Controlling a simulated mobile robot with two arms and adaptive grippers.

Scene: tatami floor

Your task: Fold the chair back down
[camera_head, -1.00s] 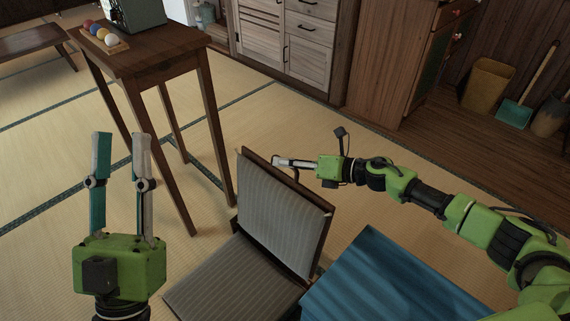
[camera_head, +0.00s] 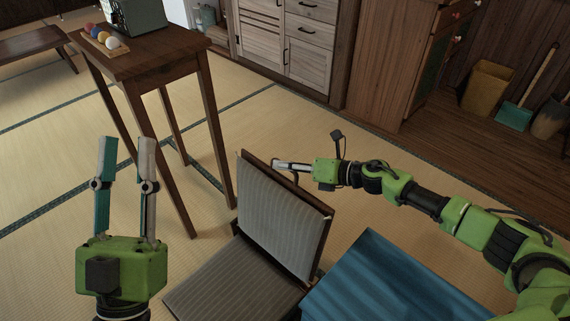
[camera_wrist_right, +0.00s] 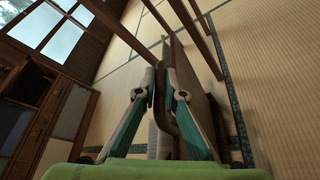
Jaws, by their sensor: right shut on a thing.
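The chair has a grey striped back (camera_head: 283,212) in a dark wooden frame, standing up at a steep angle, and a grey striped seat (camera_head: 232,282) low in front. My right gripper (camera_head: 276,164) reaches in from the right at the top edge of the back. In the right wrist view my right gripper (camera_wrist_right: 163,95) has its two fingers on either side of the chair back's wooden edge (camera_wrist_right: 170,62), shut on it. My left gripper (camera_head: 126,140) is open and empty, fingers pointing up, left of the chair. The chair's lower parts are mostly hidden.
A tall wooden table (camera_head: 150,60) with a ball tray (camera_head: 104,40) and a grey-green box (camera_head: 137,15) stands behind and left of the chair. A blue-topped piece (camera_head: 385,285) stands close on the chair's right. Cabinets line the back; tatami is open between.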

